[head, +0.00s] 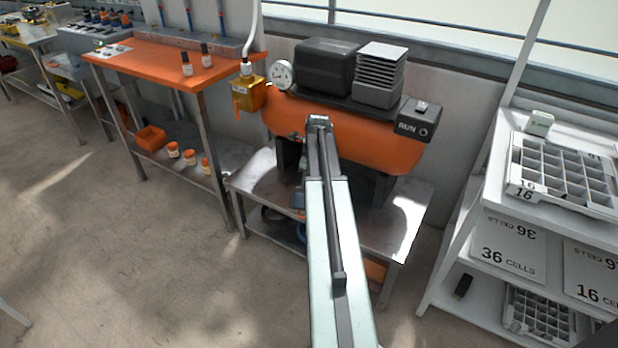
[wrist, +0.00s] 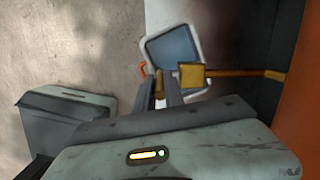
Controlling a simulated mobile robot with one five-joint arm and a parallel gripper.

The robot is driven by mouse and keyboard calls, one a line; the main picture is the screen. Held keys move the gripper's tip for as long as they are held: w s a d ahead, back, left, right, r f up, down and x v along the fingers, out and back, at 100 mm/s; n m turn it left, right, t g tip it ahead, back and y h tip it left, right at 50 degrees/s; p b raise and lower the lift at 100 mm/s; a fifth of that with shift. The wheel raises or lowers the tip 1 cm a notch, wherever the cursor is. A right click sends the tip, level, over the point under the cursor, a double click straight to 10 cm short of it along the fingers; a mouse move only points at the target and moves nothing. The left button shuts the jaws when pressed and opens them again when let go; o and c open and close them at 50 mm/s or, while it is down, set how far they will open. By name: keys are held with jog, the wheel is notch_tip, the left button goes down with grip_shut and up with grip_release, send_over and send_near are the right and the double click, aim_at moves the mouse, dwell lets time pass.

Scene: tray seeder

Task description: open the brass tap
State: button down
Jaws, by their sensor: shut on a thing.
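The brass tap (wrist: 192,76) shows in the wrist view as a small block on a thin brass pipe that runs right to the orange tank. A small orange piece shows just left of the fingertips. My gripper (wrist: 165,84) is at the left end of the tap, with its fingers shut on a small brass part of it, likely the handle. The fingers hide most of that part, so its angle is unclear. In the head view my own arm stands in front of the orange tank (head: 372,133) and hides the tap and my gripper.
A white-rimmed tray with a blue-grey floor (wrist: 203,52) lies below the tap. The tank stands on a metal bench (head: 405,215). An orange-topped table (head: 150,62) stands left and a white shelf (head: 480,190) right.

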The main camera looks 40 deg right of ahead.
jog(key=shift+w+a+g, duration=0.15)
jog(key=shift+w+g, duration=0.2)
jog(key=shift+g, duration=0.55)
jog(key=c, duration=1.7)
grip_release()
notch_tip(320, 180, up, 8)
jog(key=p, duration=0.8)
jog(key=shift+f, duration=0.1)
